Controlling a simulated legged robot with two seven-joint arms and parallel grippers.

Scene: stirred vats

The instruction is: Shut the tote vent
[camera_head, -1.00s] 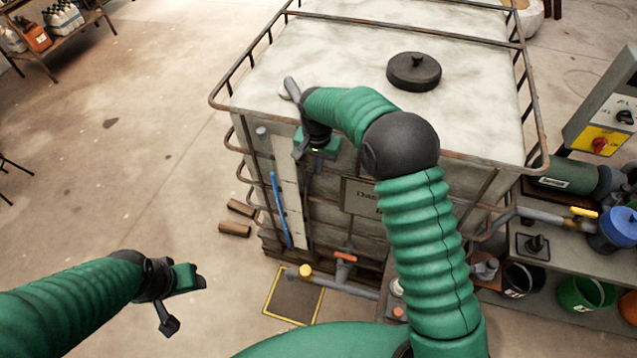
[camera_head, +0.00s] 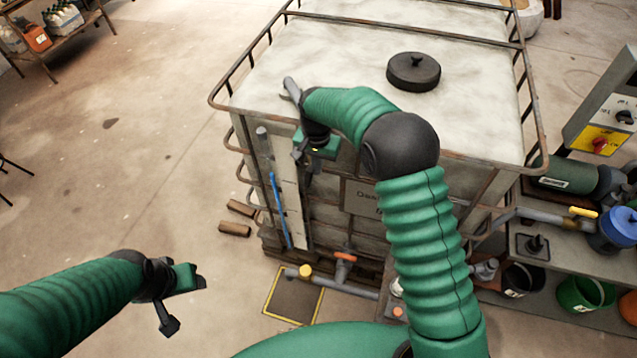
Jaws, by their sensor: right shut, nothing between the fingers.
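The tote (camera_head: 330,48) is a large pale tank in a rusty cage, with a round black lid (camera_head: 414,71) seated on its top. A small grey lever-like piece (camera_head: 291,88) stands at the top's front left edge; I cannot tell whether it is the vent or how it is set. My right arm reaches over the tote's front edge. My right gripper (camera_head: 301,155) is shut and empty, just in front of the tote's upper front face, below the grey piece and well left of the lid. My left gripper (camera_head: 186,290) hangs over the floor at lower left; its jaw opening is unclear.
A pipe with an orange-handled valve (camera_head: 345,257) runs at the tote's foot. A bench (camera_head: 555,245) with buckets and a control box (camera_head: 605,130) stand at right. Wooden blocks (camera_head: 235,229) lie left of the tote.

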